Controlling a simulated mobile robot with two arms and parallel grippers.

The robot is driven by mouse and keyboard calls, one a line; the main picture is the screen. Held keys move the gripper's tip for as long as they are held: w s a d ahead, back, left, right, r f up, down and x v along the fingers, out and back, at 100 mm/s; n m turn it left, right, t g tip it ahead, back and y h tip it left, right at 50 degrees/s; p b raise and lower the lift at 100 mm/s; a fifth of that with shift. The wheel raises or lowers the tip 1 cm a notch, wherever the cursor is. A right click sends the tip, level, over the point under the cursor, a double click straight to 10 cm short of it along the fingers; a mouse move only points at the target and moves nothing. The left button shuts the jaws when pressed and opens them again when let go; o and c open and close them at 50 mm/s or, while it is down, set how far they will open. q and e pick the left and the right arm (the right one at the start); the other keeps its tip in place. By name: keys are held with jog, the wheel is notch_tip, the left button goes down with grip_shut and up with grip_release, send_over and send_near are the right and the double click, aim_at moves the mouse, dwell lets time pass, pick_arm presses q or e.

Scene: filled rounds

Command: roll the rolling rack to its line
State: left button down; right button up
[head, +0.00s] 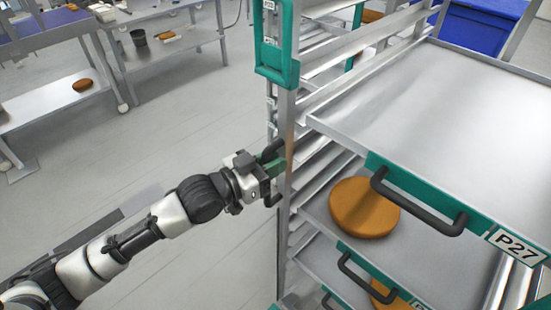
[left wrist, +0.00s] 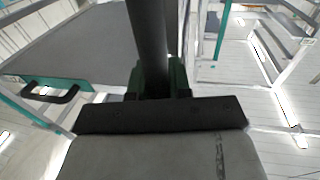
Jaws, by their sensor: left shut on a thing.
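The rolling rack (head: 287,120) stands at the right of the head view, a metal frame with slide rails and several trays. Its top tray (head: 440,110) is bare, with a black handle and a label reading P27. My left gripper (head: 274,168) is shut on the rack's front left upright, at a dark handle with green mounts. In the left wrist view that dark bar (left wrist: 149,40) runs up between the fingers. My right gripper is in neither view. The rack's wheels and the floor line cannot be seen.
A round orange-brown item (head: 364,207) lies on a lower tray. Steel tables (head: 170,45) stand at the back left, one with a dark cup (head: 139,38). A blue bin (head: 480,25) is behind the rack. The grey floor (head: 150,140) left of the rack is clear.

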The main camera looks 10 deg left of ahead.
pick_arm(q)
jog(key=shift+f, duration=0.2)
jog(key=c, duration=1.3)
grip_release()
jog(key=shift+s, duration=0.1)
jog(key=shift+o, duration=1.2)
jog(key=shift+s+a+r, duration=0.15)
jog(key=shift+a+r, duration=0.05)
jog(key=b+v, duration=0.3)
jog(key=v, duration=0.7)
jog(key=shift+s+a, duration=0.3)
jog(key=shift+w+f, duration=0.1)
